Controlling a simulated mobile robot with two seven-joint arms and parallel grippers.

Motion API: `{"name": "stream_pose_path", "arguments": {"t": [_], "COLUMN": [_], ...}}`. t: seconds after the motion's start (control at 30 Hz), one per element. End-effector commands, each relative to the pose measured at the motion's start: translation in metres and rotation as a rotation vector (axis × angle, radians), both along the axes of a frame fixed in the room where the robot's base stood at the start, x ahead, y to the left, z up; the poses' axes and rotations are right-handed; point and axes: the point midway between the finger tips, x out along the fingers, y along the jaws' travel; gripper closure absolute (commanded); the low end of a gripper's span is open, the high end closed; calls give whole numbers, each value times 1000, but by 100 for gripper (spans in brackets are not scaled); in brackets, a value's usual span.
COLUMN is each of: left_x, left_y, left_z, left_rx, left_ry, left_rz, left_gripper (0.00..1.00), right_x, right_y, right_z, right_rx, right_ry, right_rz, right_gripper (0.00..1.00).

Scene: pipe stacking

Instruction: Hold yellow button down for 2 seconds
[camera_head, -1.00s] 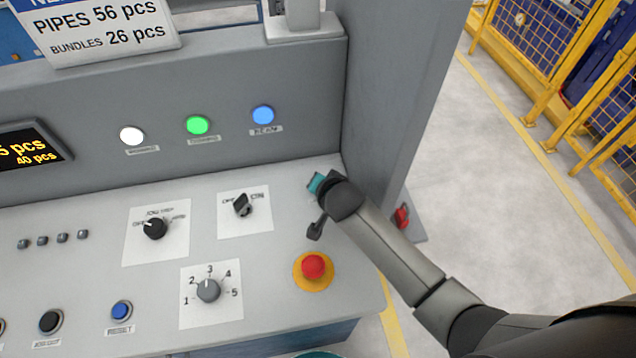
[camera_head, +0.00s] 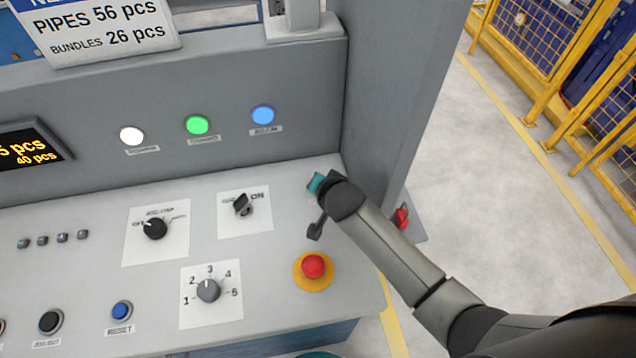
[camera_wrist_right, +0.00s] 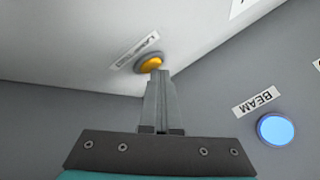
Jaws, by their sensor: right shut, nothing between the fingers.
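The yellow button (camera_wrist_right: 151,64) shows in the right wrist view, in a grey ring beside a small label on the light panel. In the head view it does not show, and my right wrist covers that area. The fingers of my right gripper (camera_wrist_right: 157,76) are shut with nothing between them, and their tips overlap the button's near edge in the picture. I cannot tell whether they touch it or whether it is pressed in. My left gripper is not in view.
The blue BEAM light (camera_head: 263,115) and the green (camera_head: 197,125) and white (camera_head: 131,136) lights are on the back panel. A red mushroom button (camera_head: 313,266) and a black switch (camera_head: 243,206) are near my right arm. A grey side wall (camera_head: 400,90) stands behind it.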

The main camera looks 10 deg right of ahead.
Motion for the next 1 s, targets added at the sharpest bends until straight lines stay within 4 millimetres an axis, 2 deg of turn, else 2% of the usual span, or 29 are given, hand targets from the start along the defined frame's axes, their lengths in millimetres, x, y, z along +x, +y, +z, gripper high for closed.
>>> {"name": "stream_pose_path", "arguments": {"t": [0.77, 1.0], "left_x": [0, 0], "left_y": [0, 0], "left_z": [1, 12], "left_rx": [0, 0], "left_ry": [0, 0], "left_rz": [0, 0], "left_gripper": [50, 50], "right_x": [-1, -1], "right_y": [0, 0], "right_z": [-1, 9], "right_rx": [0, 0], "right_ry": [4, 4], "right_rz": [0, 0], "right_gripper": [100, 100]}}
